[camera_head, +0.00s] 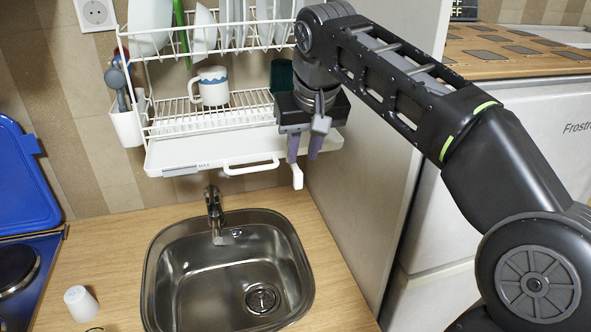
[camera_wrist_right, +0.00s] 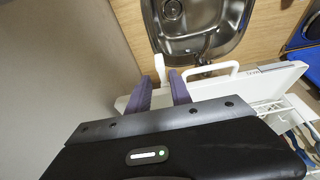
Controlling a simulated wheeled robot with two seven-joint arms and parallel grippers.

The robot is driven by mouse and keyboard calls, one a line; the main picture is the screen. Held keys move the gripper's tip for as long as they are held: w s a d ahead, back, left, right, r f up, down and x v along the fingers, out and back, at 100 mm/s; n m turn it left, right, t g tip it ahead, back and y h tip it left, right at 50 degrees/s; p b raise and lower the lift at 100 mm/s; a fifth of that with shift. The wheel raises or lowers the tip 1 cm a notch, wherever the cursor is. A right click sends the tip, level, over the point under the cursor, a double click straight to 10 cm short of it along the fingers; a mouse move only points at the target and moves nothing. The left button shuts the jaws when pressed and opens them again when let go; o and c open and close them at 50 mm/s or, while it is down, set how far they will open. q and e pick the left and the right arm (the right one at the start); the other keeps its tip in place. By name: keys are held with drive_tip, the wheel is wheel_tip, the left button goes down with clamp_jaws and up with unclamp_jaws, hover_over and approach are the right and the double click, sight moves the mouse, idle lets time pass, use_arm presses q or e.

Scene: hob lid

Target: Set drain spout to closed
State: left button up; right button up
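The white drain spout (camera_head: 297,177) hangs down at the front right corner of the dish rack's white drip tray (camera_head: 190,160). In the right wrist view the spout (camera_wrist_right: 160,66) shows just beyond the fingertips, in line with the gap between them. My right gripper (camera_head: 303,157) points down above the tray's right end, close to the spout. My left gripper is not in view.
The dish rack (camera_head: 180,125) holds plates and a white and blue mug (camera_head: 210,86). A steel sink (camera_head: 160,285) with a tap (camera_head: 214,205) lies below. A tall grey panel (camera_head: 370,190) stands close on the right. A white cup (camera_head: 80,303) lies on the counter.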

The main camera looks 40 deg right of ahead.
sight(298, 172)
drive_tip(key=b+x, duration=0.2)
drive_tip(key=x, duration=0.1)
drive_tip(key=shift+f+b, duration=0.3)
drive_tip(key=shift+b, duration=0.05)
drive_tip(key=p+x, duration=0.1)
drive_tip(key=x, duration=0.2)
drive_tip(key=shift+w, duration=0.15)
drive_tip(key=shift+w+d+f, duration=0.15)
drive_tip(key=shift+w+f, duration=0.1)
drive_tip(key=shift+f, duration=0.4)
clamp_jaws()
